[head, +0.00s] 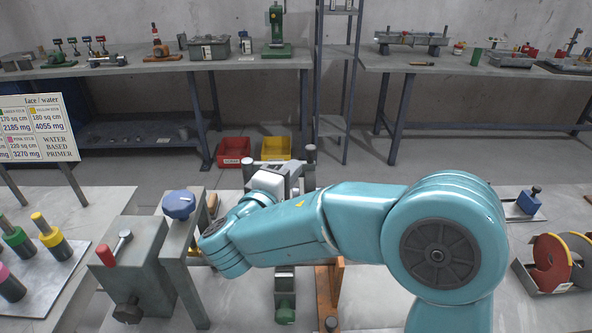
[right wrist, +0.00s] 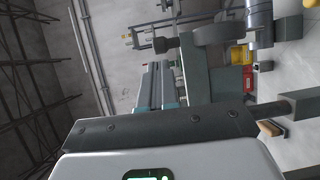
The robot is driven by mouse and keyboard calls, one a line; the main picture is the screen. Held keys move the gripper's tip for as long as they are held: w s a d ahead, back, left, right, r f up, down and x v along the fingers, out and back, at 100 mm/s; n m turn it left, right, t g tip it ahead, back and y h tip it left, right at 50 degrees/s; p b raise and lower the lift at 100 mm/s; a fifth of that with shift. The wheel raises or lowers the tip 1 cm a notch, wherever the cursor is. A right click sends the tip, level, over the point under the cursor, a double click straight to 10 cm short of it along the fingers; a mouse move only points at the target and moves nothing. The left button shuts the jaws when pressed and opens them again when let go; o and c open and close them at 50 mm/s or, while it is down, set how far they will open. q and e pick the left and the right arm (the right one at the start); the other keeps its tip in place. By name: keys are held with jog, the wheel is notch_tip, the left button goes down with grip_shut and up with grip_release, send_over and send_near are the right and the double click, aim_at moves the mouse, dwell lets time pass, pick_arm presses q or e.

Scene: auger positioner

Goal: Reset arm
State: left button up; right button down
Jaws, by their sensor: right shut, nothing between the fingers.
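My right arm reaches in from the right in the head view, and its teal forearm covers much of the bench middle. My right gripper (head: 275,181) shows as a pale grey block beyond the wrist; its fingertips are hard to make out there. In the right wrist view the gripper (right wrist: 300,105) is shut, with nothing seen in it. A grey fixture (head: 139,265) with a red-handled lever (head: 106,255) and a blue knob (head: 179,204) stands left of my wrist. Whether the wrist touches it cannot be told. My left gripper is not in view.
Colour-capped bottles (head: 50,236) stand on a tray at left, below a printed sign (head: 35,128). A green-ended part (head: 285,297) and brown bracket (head: 328,290) lie under my arm. Red (head: 234,150) and yellow (head: 276,148) bins are on the floor.

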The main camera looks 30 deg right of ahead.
jog(key=b+v, duration=0.1)
jog(key=v, duration=0.8)
jog(key=shift+w+a, duration=0.1)
jog(key=shift+w, duration=0.05)
